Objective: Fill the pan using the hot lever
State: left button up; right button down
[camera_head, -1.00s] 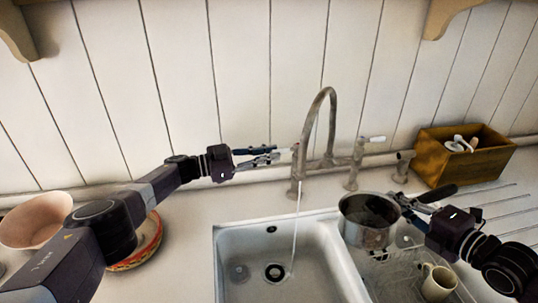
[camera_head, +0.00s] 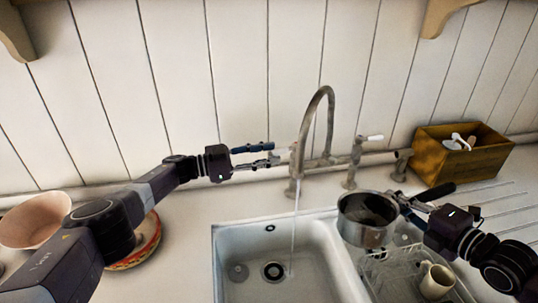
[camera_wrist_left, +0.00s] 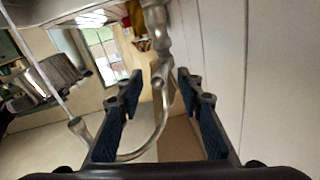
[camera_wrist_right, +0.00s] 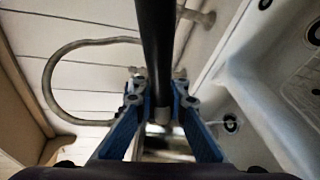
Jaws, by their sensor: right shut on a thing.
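The metal pan (camera_head: 366,222) is held upright over the right part of the sink. My right gripper (camera_head: 408,202) is shut on its dark handle (camera_head: 436,194), which also crosses the right wrist view (camera_wrist_right: 156,50). The curved tap (camera_head: 328,95) stands behind the sink, and a thin stream of water (camera_head: 296,215) falls from it into the left basin, left of the pan. My left gripper (camera_head: 275,156) is open and empty beside the tap's left side; the tap shows between its fingers in the left wrist view (camera_wrist_left: 157,75). A white-tipped lever (camera_head: 375,138) is on the tap's right side.
The left basin (camera_head: 240,255) is empty apart from the stream. A wire rack (camera_head: 385,270) with a mug (camera_head: 437,281) lies below and right of the pan. A wooden box (camera_head: 480,160) stands at the back right. Bowls (camera_head: 38,220) stand at the left.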

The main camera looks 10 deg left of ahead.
pick_arm(q)
jog(key=v, duration=1.1)
jog(key=shift+s+a, duration=0.2)
jog(key=shift+a, duration=0.05)
